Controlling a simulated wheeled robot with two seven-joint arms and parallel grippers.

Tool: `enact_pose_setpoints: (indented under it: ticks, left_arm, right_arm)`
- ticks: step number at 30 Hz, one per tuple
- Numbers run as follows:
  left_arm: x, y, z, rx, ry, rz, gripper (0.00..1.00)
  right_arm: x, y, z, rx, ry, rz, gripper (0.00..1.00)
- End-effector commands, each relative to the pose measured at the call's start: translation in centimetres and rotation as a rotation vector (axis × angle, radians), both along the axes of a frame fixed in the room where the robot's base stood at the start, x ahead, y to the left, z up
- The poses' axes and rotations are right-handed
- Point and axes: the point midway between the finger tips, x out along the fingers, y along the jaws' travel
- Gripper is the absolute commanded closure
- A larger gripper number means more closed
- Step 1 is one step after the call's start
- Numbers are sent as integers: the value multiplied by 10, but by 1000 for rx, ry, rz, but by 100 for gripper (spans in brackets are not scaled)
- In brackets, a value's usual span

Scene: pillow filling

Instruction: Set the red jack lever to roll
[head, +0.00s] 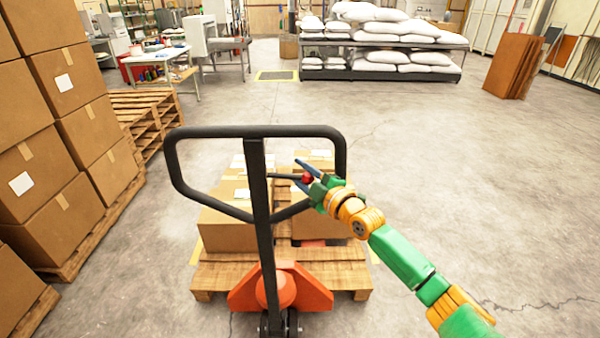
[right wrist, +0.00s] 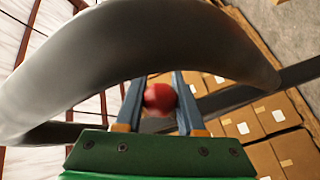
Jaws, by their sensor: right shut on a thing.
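The pallet jack's black loop handle (head: 255,131) stands upright in the middle of the head view, above its orange-red base (head: 280,290). A dark lever rod (head: 283,176) sticks out to the right inside the loop and ends in a red ball knob (head: 307,178). My right gripper (head: 303,177) is shut on the red knob, with a blue finger on each side. The knob also shows between the fingers in the right wrist view (right wrist: 160,97), with the dark handle bar curving across in front. My left gripper is not in view.
A wooden pallet (head: 215,275) with cardboard boxes (head: 228,225) is behind the jack. Stacked boxes (head: 80,120) stand close on the left. Shelves with white sacks (head: 380,58) stand at the back. The concrete floor at right (head: 480,170) is clear.

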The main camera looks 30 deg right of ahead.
Motion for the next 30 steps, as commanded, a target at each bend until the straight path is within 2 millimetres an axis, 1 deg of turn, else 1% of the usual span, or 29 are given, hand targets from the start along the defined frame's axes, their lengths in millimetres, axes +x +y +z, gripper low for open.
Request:
enact_pose_setpoints:
  ticks: [14, 18, 20, 24, 29, 30]
  left_arm:
    - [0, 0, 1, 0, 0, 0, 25]
    - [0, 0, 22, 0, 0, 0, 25]
    - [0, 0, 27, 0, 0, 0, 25]
    - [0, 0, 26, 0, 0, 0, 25]
    - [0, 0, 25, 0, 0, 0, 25]
    - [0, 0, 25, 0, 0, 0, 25]
  right_arm:
    - [0, 0, 0, -1, 2, 0, 100]
    - [0, 0, 13, -62, 39, 1, 100]
    - [0, 0, 14, -86, 54, 0, 100]
    - [0, -1, 10, -102, 64, 0, 100]
    - [0, -1, 10, -101, 62, 0, 100]
    - [0, -1, 10, -101, 62, 0, 54]
